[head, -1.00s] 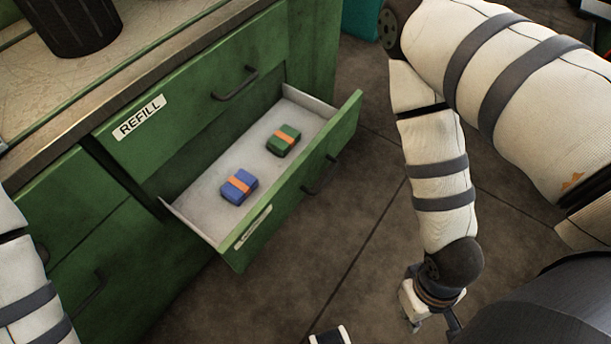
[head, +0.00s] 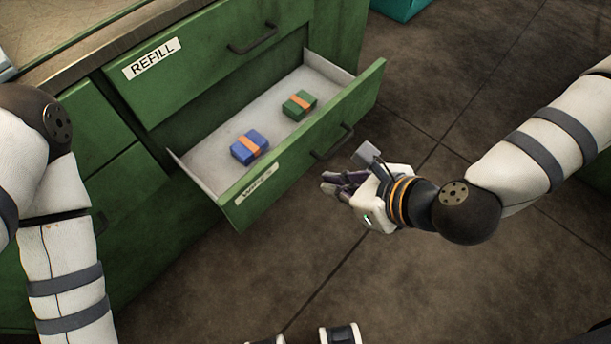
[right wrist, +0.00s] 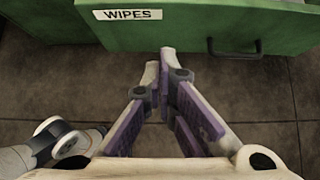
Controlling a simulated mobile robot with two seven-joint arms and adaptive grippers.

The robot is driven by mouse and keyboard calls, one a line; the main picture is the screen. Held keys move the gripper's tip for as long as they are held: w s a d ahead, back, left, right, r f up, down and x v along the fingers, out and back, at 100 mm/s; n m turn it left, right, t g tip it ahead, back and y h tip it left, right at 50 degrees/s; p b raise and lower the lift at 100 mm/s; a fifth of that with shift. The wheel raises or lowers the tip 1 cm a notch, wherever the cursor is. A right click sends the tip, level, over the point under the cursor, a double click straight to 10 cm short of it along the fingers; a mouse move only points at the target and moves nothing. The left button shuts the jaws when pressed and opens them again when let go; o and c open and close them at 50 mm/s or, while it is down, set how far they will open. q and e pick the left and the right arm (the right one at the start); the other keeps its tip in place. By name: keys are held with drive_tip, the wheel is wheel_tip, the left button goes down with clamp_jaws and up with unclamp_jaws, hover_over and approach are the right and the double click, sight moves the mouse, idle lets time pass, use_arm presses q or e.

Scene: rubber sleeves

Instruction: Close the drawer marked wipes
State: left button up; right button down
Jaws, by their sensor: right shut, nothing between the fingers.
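The wipes drawer (head: 300,150) is a green drawer standing pulled out below the one marked REFILL. A blue pack (head: 249,147) and a green pack (head: 299,105), each with an orange band, lie inside it. Its WIPES label (right wrist: 127,15) and dark handle (right wrist: 234,47) show in the right wrist view. My right gripper (head: 328,184) is shut and empty in front of the drawer's front panel, apart from it. In the right wrist view its fingertips (right wrist: 160,58) point at the panel between label and handle.
The REFILL drawer (head: 190,70) above is shut, with its handle (head: 254,38) on the front. The green cabinet (head: 130,190) continues to the left. The floor (head: 400,285) in front is clear. A teal object (head: 402,8) stands at the top edge.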

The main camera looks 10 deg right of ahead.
use_arm(q)
drive_tip(key=s+f+g+b, duration=0.1)
drive_tip(key=s+f+b, duration=0.2)
drive_tip(key=f+b, duration=0.1)
drive_tip(key=shift+s+f, duration=0.25)
drive_tip(key=shift+f, duration=0.2)
use_arm(e)
drive_tip(key=x, duration=0.4)
drive_tip(key=w+a+r+x, duration=0.1)
drive_tip(key=x, duration=0.3)
drive_tip(key=r+x, duration=0.1)
drive_tip(key=x, duration=0.4)
drive_tip(key=shift+w+a+r, duration=0.1)
drive_tip(key=shift+w+a, duration=0.05)
drive_tip(key=shift+w, duration=0.2)
